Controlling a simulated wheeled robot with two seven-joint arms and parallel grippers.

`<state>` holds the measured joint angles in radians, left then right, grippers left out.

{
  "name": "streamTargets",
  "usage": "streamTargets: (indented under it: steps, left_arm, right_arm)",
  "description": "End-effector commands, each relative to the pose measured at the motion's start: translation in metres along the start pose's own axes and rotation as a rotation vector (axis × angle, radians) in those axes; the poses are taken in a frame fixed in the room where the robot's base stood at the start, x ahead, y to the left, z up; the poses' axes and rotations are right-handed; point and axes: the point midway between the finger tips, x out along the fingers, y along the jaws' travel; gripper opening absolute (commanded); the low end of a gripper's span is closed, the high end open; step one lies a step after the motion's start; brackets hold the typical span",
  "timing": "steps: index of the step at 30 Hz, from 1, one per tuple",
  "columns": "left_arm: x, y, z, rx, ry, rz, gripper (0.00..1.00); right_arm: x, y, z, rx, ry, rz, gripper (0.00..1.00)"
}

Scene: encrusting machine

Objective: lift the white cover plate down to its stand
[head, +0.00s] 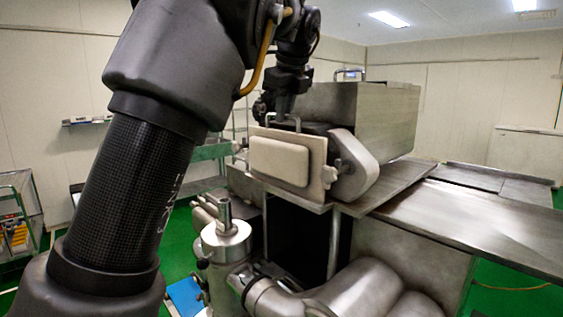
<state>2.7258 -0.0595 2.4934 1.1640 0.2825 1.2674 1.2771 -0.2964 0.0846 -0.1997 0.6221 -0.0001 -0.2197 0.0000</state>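The white cover plate (280,162), with a raised rounded pad on its face, stands upright at the front of the steel encrusting machine (385,115). My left gripper (284,114) points down at this handle from above. Its fingertips are small and dark here, and I cannot tell whether they are closed around the handle. I cannot make out the stand for the plate. My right gripper is not in view.
A steel table (480,220) extends to the right of the machine. A steel cylinder assembly (226,240) and rounded pipework stand below the plate. A blue object (186,296) lies low at left of centre. A rack (18,215) stands at the far left on green floor.

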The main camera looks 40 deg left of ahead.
Motion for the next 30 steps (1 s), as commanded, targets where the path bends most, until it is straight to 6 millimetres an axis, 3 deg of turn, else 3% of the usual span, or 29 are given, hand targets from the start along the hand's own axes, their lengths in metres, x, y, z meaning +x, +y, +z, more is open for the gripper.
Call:
streamTargets:
  steps: [12,30]
  left_arm:
    - [0.0005,0.0003,-0.0002,0.001,0.001,0.002,0.00]
    - [0.0008,0.0004,-0.0002,0.000,0.002,0.002,0.00]
  right_arm:
    - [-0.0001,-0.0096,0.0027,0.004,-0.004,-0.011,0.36]
    - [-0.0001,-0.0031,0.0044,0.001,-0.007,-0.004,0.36]
